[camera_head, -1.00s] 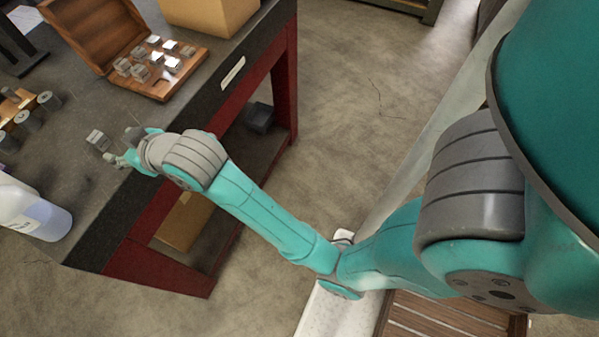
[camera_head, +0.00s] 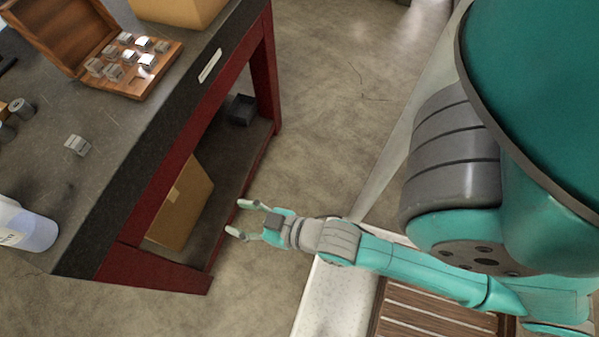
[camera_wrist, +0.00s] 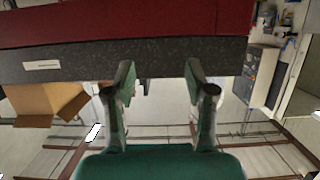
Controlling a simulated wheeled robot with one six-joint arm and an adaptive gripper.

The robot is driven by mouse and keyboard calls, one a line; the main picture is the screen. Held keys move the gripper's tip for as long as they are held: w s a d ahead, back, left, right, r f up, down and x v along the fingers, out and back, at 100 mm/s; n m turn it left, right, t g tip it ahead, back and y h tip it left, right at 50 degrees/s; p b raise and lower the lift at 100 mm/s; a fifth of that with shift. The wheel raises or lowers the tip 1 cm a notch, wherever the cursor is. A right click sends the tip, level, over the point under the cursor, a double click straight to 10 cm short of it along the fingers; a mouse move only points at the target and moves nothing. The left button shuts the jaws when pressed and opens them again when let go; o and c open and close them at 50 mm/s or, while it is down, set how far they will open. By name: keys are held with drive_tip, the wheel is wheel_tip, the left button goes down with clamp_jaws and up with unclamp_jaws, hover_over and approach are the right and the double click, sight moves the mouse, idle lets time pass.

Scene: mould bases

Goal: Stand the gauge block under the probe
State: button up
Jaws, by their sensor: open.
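A small grey metal block (camera_head: 77,145), which looks like the gauge block, stands alone on the dark worktop (camera_head: 105,125). Several similar shiny blocks sit in the open wooden case (camera_head: 150,88) behind it. My gripper (camera_head: 242,218) is open and empty, out past the table's front edge, well to the right of the lone block and apart from it. In the wrist view my two fingers (camera_wrist: 159,80) are spread with nothing between them, facing the table's edge. I cannot make out the probe in either current view.
Grey cylinders (camera_head: 20,108) are at the left edge. A cardboard carton (camera_head: 180,205) and a dark box (camera_head: 241,109) sit on the lower shelf. Open floor (camera_head: 330,110) lies to the right.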

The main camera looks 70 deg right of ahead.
drive_tip(key=f+v, duration=0.2)
drive_tip(key=v, duration=1.3)
drive_tip(key=shift+s, duration=0.65)
drive_tip(key=shift+o, duration=0.5)
drive_tip(key=shift+s+r, duration=0.25)
